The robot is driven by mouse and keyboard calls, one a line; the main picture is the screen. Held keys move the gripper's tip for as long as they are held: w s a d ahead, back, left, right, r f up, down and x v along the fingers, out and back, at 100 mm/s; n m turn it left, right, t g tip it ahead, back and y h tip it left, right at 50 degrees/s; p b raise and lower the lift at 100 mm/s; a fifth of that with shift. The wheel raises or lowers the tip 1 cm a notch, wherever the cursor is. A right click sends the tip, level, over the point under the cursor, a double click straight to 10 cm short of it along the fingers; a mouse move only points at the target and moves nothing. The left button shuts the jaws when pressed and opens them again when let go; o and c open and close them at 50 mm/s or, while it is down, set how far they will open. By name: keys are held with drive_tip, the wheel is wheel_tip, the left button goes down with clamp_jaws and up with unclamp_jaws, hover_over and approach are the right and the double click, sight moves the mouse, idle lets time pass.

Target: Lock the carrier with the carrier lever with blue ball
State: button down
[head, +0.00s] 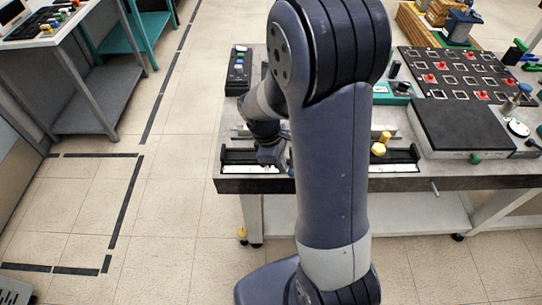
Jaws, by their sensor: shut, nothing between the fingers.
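A small blue ball (525,88) shows at the right side of the bench, beside the black tray. It may top the carrier lever; its stem is too small to make out. I cannot tell for certain which part is the carrier. My gripper (273,156) is low over the left front of the bench, by a black and white rail (240,168), well left of the blue ball. It is shut and empty. My arm partly covers it, and its fingertips are hard to see.
My arm hides the bench's middle. A yellow knob (378,149) stands right of it. A black block (460,125) with a green knob (476,158) is farther right. A button box (238,70) lies at the back left.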

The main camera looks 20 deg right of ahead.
drive_tip(key=shift+s+d, duration=0.2)
drive_tip(key=shift+d, duration=0.05)
idle(0.6)
drive_tip(key=w+a+r, duration=0.3)
drive_tip(key=a+r, duration=0.3)
drive_tip(key=r, duration=0.4)
drive_tip(key=shift+w+r+p, duration=0.15)
drive_tip(key=shift+p, duration=0.2)
